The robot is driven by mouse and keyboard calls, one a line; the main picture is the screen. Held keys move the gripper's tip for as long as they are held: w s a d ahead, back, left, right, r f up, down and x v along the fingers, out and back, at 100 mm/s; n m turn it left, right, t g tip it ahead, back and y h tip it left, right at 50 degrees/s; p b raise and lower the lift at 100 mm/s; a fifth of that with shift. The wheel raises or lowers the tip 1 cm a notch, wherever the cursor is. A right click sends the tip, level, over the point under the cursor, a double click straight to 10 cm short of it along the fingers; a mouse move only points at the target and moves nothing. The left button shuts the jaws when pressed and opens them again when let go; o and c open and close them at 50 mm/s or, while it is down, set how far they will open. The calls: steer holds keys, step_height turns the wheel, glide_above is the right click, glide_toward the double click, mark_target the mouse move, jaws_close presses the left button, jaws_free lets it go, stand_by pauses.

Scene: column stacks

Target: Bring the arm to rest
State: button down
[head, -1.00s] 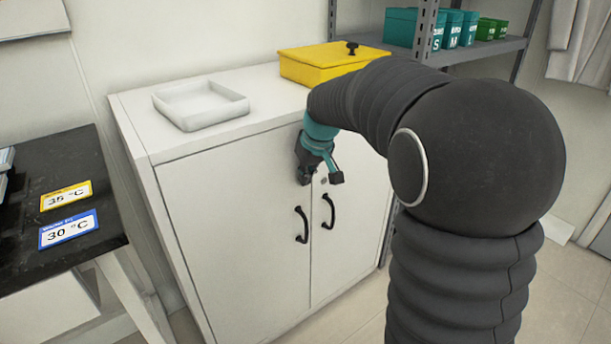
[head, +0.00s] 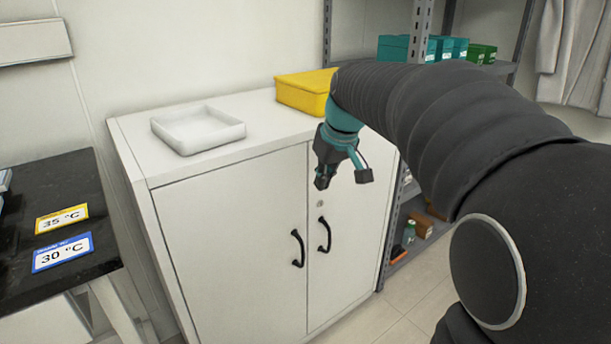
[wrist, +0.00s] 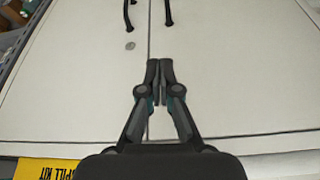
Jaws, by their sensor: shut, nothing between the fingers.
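My gripper (head: 322,182) points down in front of the white cabinet (head: 230,235), near the top of its doors in the head view. In the wrist view my gripper (wrist: 160,64) has its two fingers together, with nothing between them. The cabinet doors (wrist: 230,70) fill most of the wrist view behind the fingers. My dark sleeved arm crosses the right side of the head view and hides part of the yellow box and the shelf.
A white tray (head: 198,130) and a yellow box (head: 302,92) stand on the cabinet top. Black handles (head: 298,248) stick out from the doors. A dark table (head: 50,215) with temperature labels is at left. A metal shelf with teal boxes (head: 400,47) stands behind at right.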

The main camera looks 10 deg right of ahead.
steer(key=s+a+f+m, duration=0.1)
steer(key=s+f, duration=0.3)
steer(key=s, duration=0.8)
steer(key=s+a+f+m+t+h, duration=0.1)
steer(key=s+f, duration=0.3)
steer(key=s, duration=0.9)
steer(key=shift+s+f+m+t, duration=0.2)
steer(key=shift+f+m+t, duration=0.15)
steer(key=shift+m, duration=0.45)
steer(key=shift+a, duration=0.1)
